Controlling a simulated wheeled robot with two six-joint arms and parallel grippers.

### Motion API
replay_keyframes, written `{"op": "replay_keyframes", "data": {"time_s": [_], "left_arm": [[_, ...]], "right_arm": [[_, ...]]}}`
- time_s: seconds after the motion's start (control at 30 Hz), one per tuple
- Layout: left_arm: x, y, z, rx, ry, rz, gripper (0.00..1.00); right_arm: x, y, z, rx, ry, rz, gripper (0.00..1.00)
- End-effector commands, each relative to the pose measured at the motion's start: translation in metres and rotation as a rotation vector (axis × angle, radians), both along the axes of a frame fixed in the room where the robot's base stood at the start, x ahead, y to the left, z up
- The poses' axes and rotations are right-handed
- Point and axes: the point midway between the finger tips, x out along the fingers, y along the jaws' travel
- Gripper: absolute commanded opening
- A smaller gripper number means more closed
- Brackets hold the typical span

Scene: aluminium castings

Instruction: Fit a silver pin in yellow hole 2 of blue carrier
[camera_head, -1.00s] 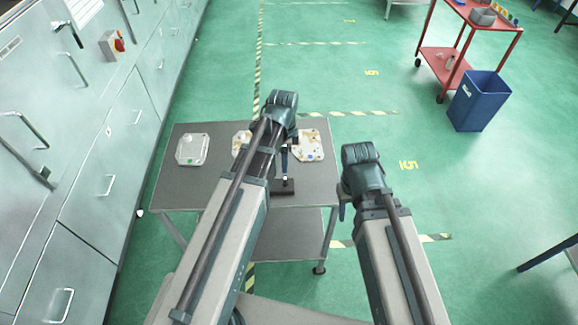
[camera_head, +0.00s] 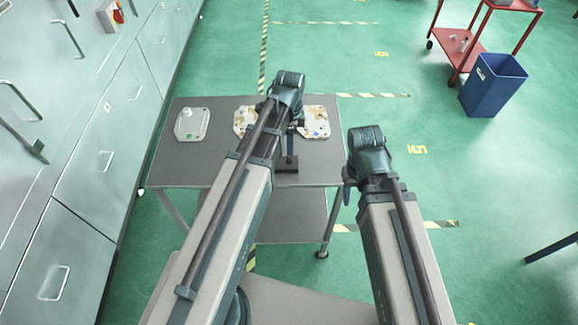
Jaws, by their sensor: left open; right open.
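A grey table (camera_head: 225,168) stands in front of me. A pale tray (camera_head: 192,125) with a green spot lies at its left. Two more pale trays with brownish marks lie further right, one left of my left arm (camera_head: 242,122) and one right of it (camera_head: 318,124). A dark block (camera_head: 287,169) with a blue upright part lies near the front edge. I cannot tell a blue carrier, yellow hole or silver pin at this size. My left gripper (camera_head: 293,128) is open above the table, its fingers mostly hidden by the arm. My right gripper (camera_head: 348,193) is open by the table's right edge.
Grey cabinets (camera_head: 90,140) with handles line the left side. A blue bin (camera_head: 494,86) and a red trolley (camera_head: 470,42) stand at the back right. The green floor right of the table is largely clear.

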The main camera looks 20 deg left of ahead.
Motion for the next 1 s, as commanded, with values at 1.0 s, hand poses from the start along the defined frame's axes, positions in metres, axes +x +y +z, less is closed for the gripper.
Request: {"op": "replay_keyframes", "data": {"time_s": [1.0], "left_arm": [[0.004,0.004,-0.074,0.0,0.0,0.0,0.52]], "right_arm": [[0.0,0.0,-0.074,0.0,0.0,-0.001,0.5]]}}
